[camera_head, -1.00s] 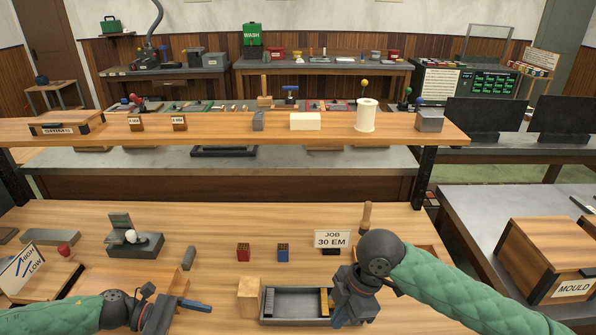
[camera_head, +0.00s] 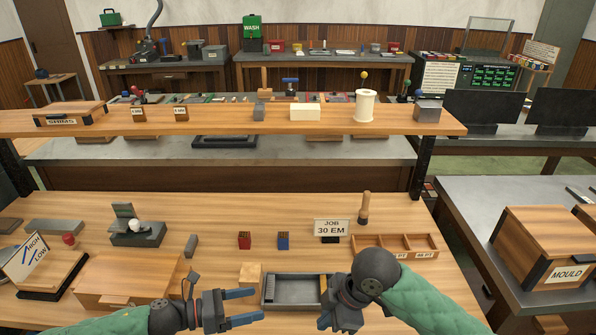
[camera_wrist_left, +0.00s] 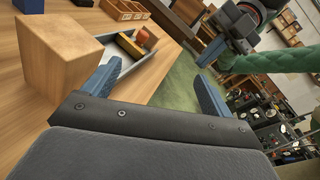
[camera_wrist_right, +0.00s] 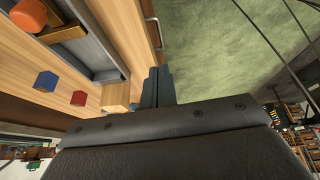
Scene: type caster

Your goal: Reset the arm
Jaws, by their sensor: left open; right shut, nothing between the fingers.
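My left gripper (camera_head: 246,306) is at the lower middle of the head view, its blue fingers apart and empty. In the left wrist view its fingers (camera_wrist_left: 155,85) are spread, with a wooden block (camera_wrist_left: 62,60) to their left. My right gripper (camera_head: 325,318) is in front of the right part of a grey tray (camera_head: 290,281), partly hidden by its own wrist. In the right wrist view its blue fingers (camera_wrist_right: 157,85) are together with nothing between them.
A wooden block (camera_head: 250,274) stands left of the tray. Red (camera_head: 244,240) and blue (camera_head: 283,240) blocks, a JOB 30 EM sign (camera_head: 332,228) and a divided wooden tray (camera_head: 397,243) lie behind. A wooden box (camera_head: 128,276) is at left. A shelf (camera_head: 230,128) spans the back.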

